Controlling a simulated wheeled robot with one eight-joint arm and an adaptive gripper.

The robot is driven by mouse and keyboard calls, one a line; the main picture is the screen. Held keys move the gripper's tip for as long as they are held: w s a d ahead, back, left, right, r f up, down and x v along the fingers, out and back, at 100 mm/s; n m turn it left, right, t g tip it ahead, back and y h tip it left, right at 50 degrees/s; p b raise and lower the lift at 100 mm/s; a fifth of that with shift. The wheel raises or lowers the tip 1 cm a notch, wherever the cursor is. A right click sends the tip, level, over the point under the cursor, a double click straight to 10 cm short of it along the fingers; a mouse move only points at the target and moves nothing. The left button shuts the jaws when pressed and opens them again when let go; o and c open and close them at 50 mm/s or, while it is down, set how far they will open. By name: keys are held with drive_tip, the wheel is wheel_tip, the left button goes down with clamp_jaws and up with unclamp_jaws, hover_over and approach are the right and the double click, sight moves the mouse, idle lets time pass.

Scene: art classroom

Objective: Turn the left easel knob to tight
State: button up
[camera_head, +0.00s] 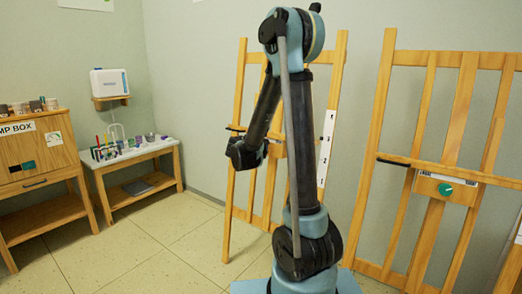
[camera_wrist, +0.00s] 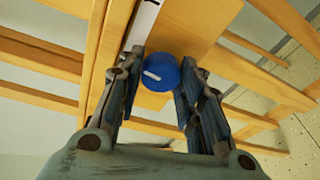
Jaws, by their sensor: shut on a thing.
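The left easel (camera_head: 238,120) is wooden and stands against the back wall, partly hidden behind my arm. Its round blue knob (camera_wrist: 160,72) shows in the wrist view on a wooden board; it has a short white mark, slanted a little from horizontal. My gripper (camera_wrist: 161,64) has one finger on each side of the knob and is shut on it. In the head view the knob and fingertips are hidden, with only my dark wrist part near the easel's crossbar.
The right easel (camera_head: 460,110) carries a green knob (camera_head: 445,189). A white-topped table (camera_head: 150,148) with art supplies and a wooden cabinet (camera_head: 35,150) stand at the left. A white dispenser (camera_head: 109,82) is on the wall. The tiled floor (camera_head: 150,250) at left front is clear.

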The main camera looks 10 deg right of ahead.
drive_tip(key=shift+s+d+f+m+t+h, duration=0.1)
drive_tip(key=shift+m+t+h, duration=0.15)
drive_tip(key=shift+m, duration=1.4)
drive_tip(key=shift+a+f+m+t+h, duration=0.15)
drive_tip(key=shift+m+t, duration=0.2)
drive_tip(key=shift+m, duration=1.35)
drive_tip(key=shift+s+d+m+t+h, duration=0.1)
drive_tip(key=shift+d+m+t+h, duration=0.15)
drive_tip(key=shift+m, duration=1.4)
drive_tip(key=shift+a, duration=0.1)
drive_tip(key=o, duration=1.1)
drive_tip(key=shift+w, duration=0.1)
drive_tip(key=shift+c, duration=0.2)
drive_tip(key=v, duration=0.8)
